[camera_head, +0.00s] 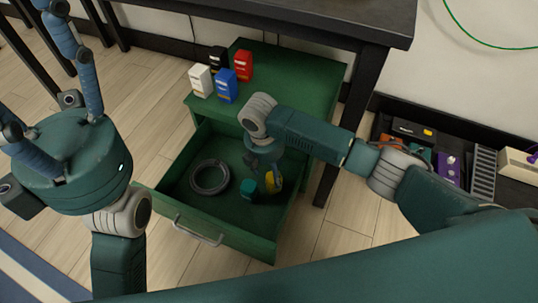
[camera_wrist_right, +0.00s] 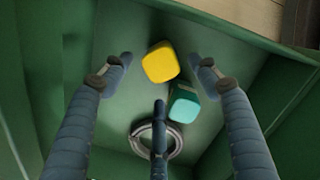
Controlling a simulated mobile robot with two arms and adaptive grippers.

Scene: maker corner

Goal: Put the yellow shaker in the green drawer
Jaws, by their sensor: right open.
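The green drawer (camera_head: 222,236) is pulled out of the green cabinet. The yellow shaker (camera_head: 273,181) shows in the head view inside the drawer, partly hidden by my right gripper (camera_head: 264,168). My right gripper reaches down into the drawer. In the right wrist view its fingers are spread on either side of the yellow shaker (camera_wrist_right: 160,62), with gaps between them and it. I cannot tell whether the shaker stands fully on the drawer floor. My left gripper (camera_head: 55,90) is at the far left, away from the drawer, its fingers spread and empty.
A teal container (camera_head: 249,191) and a coiled grey cable (camera_head: 209,177) lie in the drawer beside the shaker. White, blue, red (camera_head: 243,66) and black boxes stand on the cabinet top (camera_head: 290,72). A dark table (camera_head: 330,20) overhangs behind. A low shelf with boxes (camera_head: 446,165) is at right.

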